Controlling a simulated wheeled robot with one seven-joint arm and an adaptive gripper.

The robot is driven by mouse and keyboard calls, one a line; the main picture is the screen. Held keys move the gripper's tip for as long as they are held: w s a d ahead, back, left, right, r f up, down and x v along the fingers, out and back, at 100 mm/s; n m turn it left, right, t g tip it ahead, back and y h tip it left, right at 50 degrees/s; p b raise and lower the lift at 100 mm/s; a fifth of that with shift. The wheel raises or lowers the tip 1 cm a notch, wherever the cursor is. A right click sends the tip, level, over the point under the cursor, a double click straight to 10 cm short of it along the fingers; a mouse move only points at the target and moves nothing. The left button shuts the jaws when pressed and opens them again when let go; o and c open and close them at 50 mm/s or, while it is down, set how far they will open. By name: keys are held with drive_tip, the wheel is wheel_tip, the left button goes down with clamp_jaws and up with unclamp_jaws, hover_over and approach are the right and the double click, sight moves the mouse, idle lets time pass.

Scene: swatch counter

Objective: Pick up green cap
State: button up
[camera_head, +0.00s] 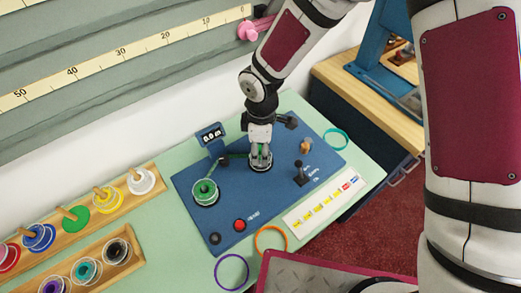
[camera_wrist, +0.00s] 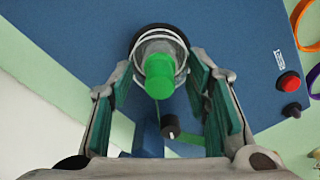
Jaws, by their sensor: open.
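The green cap (camera_wrist: 159,76) is a short bright green cylinder in the wrist view, on top of a pale ringed piece (camera_wrist: 160,46) with a round dark base (camera_wrist: 134,40). My gripper (camera_wrist: 161,72) is open, with one teal-padded finger on each side of the cap. Gaps show between the cap and both fingers. In the head view, my gripper (camera_head: 260,157) points down over the blue panel (camera_head: 236,198), above the dark base. There the cap is mostly hidden by the fingers, and I cannot tell the fingertip height.
A green spool (camera_head: 205,191) stands left of my gripper, near a display (camera_head: 211,133). A red button (camera_head: 239,225) and a black joystick (camera_head: 300,173) stand on the panel. Orange (camera_head: 271,240) and purple (camera_head: 231,272) rings lie in front. Wooden racks (camera_head: 138,205) hold coloured spools at left.

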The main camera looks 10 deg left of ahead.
drive_tip(key=c, duration=0.8)
drive_tip(key=shift+r, duration=0.1)
drive_tip(key=shift+c, duration=0.2)
